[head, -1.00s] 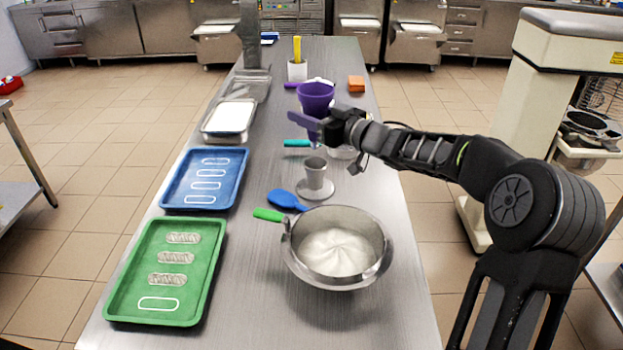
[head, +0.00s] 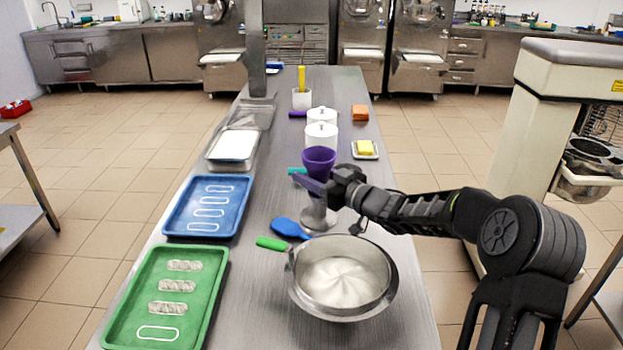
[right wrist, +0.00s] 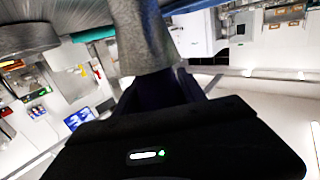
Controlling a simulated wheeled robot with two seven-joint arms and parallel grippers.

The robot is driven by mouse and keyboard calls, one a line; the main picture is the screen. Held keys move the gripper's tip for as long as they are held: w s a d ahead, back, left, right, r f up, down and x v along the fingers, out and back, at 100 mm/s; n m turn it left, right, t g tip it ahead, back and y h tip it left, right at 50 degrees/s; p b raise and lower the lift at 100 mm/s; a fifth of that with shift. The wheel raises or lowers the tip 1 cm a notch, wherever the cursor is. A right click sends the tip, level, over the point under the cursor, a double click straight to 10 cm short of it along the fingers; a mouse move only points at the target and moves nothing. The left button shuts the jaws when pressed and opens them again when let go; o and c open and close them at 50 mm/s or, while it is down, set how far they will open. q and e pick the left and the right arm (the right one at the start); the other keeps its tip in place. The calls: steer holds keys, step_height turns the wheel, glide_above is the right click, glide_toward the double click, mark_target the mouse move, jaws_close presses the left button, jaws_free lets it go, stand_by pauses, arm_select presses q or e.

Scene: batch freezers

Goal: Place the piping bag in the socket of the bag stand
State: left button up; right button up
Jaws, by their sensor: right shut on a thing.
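The purple piping bag (head: 318,158) is upright, its wide mouth up, in my right gripper (head: 320,187), which is shut on it. The grey metal bag stand (head: 318,220), a cup-like socket on a round base, is directly below the bag in the head view. The bag's lower end is hidden behind my gripper, so I cannot tell whether its tip is inside the socket. In the right wrist view the grey socket (right wrist: 140,38) shows just beyond the jaws. My left gripper is not in view.
A steel bowl (head: 390,290) of white cream stands in front of the stand, with a blue spatula (head: 288,228) beside it. Blue tray (head: 172,228) and green tray (head: 120,300) lie left. White canisters (head: 321,140) and a butter dish (head: 365,156) stand behind.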

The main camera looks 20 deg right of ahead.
steer(key=shift+f, duration=0.6)
steer(key=o, duration=1.4)
steer(key=shift+c, duration=0.2)
steer(key=shift+s+d, duration=0.1)
steer(key=b+v, duration=0.1)
steer(key=v, duration=1)
steer(key=shift+s, duration=0.4)
steer(key=shift+d, duration=0.15)
